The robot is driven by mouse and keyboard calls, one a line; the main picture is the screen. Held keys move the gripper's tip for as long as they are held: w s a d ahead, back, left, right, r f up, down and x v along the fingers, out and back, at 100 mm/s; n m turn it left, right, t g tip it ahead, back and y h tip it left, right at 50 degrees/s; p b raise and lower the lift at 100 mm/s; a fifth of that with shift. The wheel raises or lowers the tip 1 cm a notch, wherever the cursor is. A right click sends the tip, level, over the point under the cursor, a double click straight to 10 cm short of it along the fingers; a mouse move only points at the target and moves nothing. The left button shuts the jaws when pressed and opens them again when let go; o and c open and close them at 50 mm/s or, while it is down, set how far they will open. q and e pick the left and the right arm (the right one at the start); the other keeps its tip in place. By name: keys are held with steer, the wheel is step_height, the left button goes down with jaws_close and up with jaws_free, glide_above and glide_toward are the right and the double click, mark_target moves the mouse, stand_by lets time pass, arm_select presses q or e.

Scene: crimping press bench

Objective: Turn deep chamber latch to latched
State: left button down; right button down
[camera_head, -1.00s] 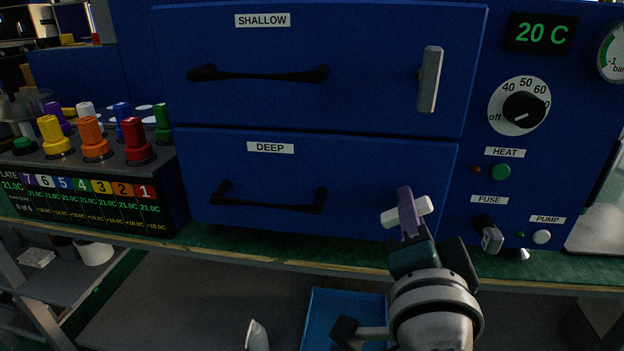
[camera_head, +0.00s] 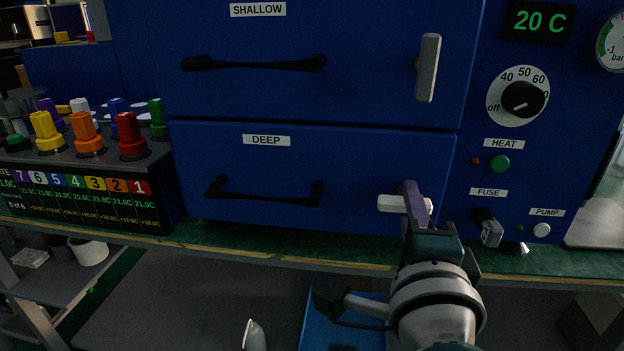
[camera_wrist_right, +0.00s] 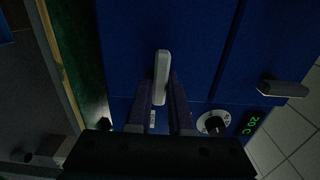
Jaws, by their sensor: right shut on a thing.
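The deep chamber latch (camera_head: 391,203) is a pale grey lever at the right end of the blue drawer front labelled DEEP (camera_head: 330,150). It lies nearly level in the head view. My right gripper (camera_head: 412,205), with purple fingers, is shut on the latch and hides part of it. In the right wrist view the latch (camera_wrist_right: 161,68) stands between the two fingers of the right gripper (camera_wrist_right: 161,100). My left gripper is not in view.
The shallow latch (camera_head: 428,68) above stands upright. Black handles cross both drawers. To the right are the heat dial (camera_head: 522,97), green heat button (camera_head: 499,163) and fuse holder (camera_head: 490,232). Coloured knobs stand on a unit at left. A blue bin (camera_head: 318,325) is below the bench edge.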

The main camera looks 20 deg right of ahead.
stand_by(0.3)
steer(key=c, duration=0.8)
jaws_free()
steer(key=v, duration=1)
